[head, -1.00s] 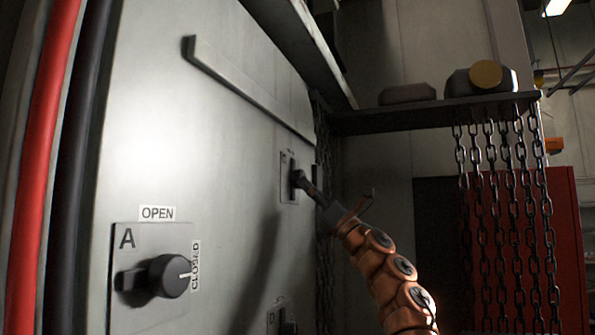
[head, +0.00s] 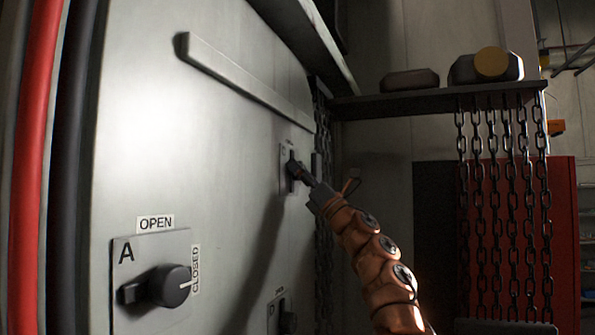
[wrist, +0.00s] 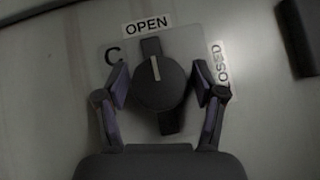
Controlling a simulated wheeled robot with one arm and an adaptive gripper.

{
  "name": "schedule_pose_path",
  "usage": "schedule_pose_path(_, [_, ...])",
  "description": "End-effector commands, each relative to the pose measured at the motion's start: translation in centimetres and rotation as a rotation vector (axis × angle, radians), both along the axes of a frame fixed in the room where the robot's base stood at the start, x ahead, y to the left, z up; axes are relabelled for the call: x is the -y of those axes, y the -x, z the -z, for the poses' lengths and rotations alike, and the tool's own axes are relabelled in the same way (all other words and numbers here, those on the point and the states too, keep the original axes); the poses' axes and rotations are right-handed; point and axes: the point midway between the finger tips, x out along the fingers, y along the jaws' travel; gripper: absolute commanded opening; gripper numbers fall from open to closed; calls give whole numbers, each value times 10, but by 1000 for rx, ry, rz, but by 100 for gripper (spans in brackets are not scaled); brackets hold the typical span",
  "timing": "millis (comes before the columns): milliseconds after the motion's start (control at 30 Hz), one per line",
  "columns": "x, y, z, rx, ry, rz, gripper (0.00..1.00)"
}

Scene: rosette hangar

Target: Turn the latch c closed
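Latch C (wrist: 158,85) is a dark round knob with a vertical bar handle on a light plate. In the wrist view its white mark points up at the OPEN label (wrist: 147,25); the CLOSED label (wrist: 219,68) is at the right, partly hidden by a finger. My gripper (wrist: 160,88) is open around the knob, one finger on each side, with small gaps showing between pads and knob. In the head view my gripper (head: 298,172) reaches the latch plate (head: 284,160) on the grey panel; the knob is mostly hidden there.
Latch A (head: 168,286) is at the lower left, its mark towards CLOSED. Latch D (head: 287,320) is below my gripper. A long bar (head: 240,85) juts from the panel above. Chains (head: 500,200) hang from a shelf (head: 440,105) at the right. A dark bar (wrist: 298,38) is near latch C.

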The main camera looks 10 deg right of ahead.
Motion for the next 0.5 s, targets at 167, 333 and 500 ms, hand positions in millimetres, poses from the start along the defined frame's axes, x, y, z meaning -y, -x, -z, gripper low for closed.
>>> schedule_pose_path(167, [0, 0, 0, -2, -2, 0, 46])
schedule_pose_path(333, [0, 0, 0, -2, -4, -2, 28])
schedule_pose_path(500, [0, 0, 0, -2, -2, 0, 18])
